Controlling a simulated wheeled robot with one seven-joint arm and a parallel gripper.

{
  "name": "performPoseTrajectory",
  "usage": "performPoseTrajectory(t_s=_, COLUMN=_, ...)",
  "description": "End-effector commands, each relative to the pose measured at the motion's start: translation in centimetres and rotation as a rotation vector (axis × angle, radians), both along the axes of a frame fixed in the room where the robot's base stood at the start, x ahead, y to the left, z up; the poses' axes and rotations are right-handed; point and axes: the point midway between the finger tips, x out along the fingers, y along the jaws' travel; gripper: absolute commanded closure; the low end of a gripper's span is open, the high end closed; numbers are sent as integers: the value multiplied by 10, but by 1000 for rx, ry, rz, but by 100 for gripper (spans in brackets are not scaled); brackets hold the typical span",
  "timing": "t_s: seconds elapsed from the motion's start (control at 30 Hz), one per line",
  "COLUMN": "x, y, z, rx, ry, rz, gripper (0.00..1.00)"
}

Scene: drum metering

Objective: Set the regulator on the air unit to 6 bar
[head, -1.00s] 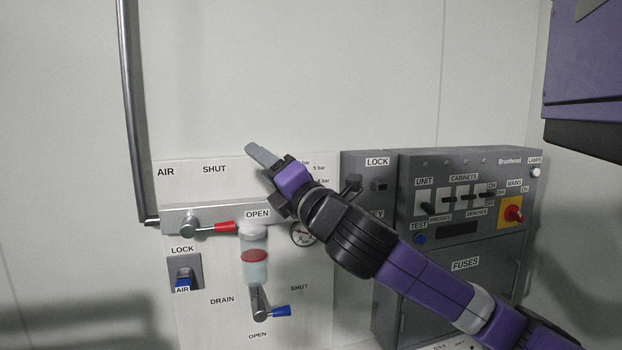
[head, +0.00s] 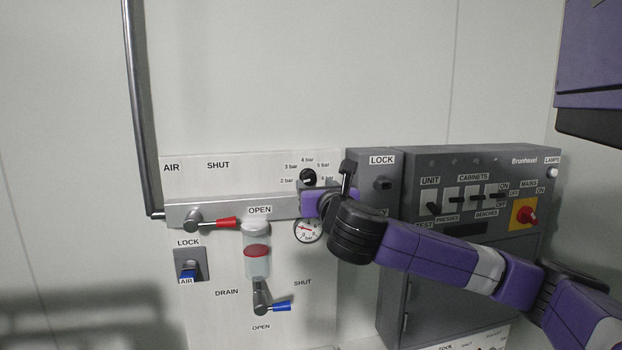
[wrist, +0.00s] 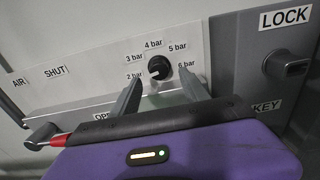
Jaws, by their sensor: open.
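The regulator knob (head: 308,177) is a small black dial on the white air panel (head: 205,320), ringed by labels from 2 to 6 bar. In the wrist view the knob (wrist: 159,67) shows a pale pointer toward the lower left, near the 2 bar label. My gripper (wrist: 159,88) is open, its two grey fingers on either side below the knob. Whether they touch it I cannot tell. In the head view my gripper (head: 312,190) is just below the knob, and its fingers are hard to make out. The round pressure gauge (head: 308,230) is below, with a red needle.
A red-handled valve (head: 222,224) is at left on the grey pipe bar. A blue-handled drain valve (head: 272,306) is below. The grey LOCK box (head: 384,185) and the switch cabinet (head: 470,170) stand at right. The wall above is clear.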

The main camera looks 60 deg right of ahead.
Motion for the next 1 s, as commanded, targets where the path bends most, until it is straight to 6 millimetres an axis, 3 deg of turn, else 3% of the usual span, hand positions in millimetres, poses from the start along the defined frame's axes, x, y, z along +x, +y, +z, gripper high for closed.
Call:
performPoseTrajectory(t_s=0.3, x=27, y=-31, z=1, rx=3, ry=-2, rz=1, gripper=47)
performPoseTrajectory(t_s=0.67, x=31, y=-35, z=0, rx=2, ry=-2, rz=3, gripper=47)
performPoseTrajectory(t_s=0.93, x=31, y=-35, z=0, rx=2, ry=-2, rz=2, gripper=98)
performPoseTrajectory(t_s=1.0, x=31, y=-35, z=0, rx=2, ry=-2, rz=2, gripper=100)
